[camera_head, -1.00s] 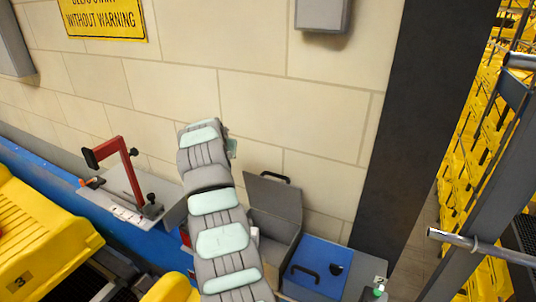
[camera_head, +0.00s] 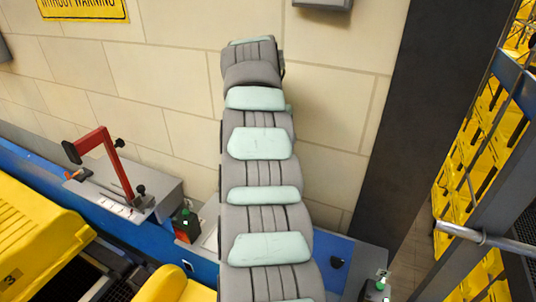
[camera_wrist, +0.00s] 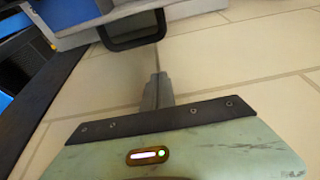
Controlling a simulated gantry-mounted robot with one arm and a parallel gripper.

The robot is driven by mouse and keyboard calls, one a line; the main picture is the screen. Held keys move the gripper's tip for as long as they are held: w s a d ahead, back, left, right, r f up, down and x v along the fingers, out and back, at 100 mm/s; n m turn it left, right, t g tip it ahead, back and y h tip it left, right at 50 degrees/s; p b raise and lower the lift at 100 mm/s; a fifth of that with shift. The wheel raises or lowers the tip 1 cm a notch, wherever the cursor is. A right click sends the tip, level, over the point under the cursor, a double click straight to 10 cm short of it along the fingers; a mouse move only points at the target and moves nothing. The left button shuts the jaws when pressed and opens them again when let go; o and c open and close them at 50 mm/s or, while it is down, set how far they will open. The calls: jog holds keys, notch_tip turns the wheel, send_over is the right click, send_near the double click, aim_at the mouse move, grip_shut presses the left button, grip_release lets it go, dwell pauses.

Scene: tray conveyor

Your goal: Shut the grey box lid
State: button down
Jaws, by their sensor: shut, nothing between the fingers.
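My gripper (camera_wrist: 157,92) shows in the wrist view with its narrow grey fingers together and empty. Just beyond the fingertips is a black loop handle (camera_wrist: 133,43). It is on the edge of a grey panel (camera_wrist: 185,10), which looks like the raised lid of the grey box. The fingers appear apart from the handle, though the depth gap is hard to judge. In the head view my arm hides the grey box, its lid and my gripper.
A yellow tray (camera_head: 35,230) is at lower left. The pale block wall (camera_head: 160,75) is close behind.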

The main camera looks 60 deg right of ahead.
jog(key=shift+a+f+p, duration=0.85)
jog(key=shift+a+f, duration=0.55)
jog(key=shift+a, duration=0.05)
jog(key=shift+a+b, duration=0.1)
jog(key=shift+b, duration=0.2)
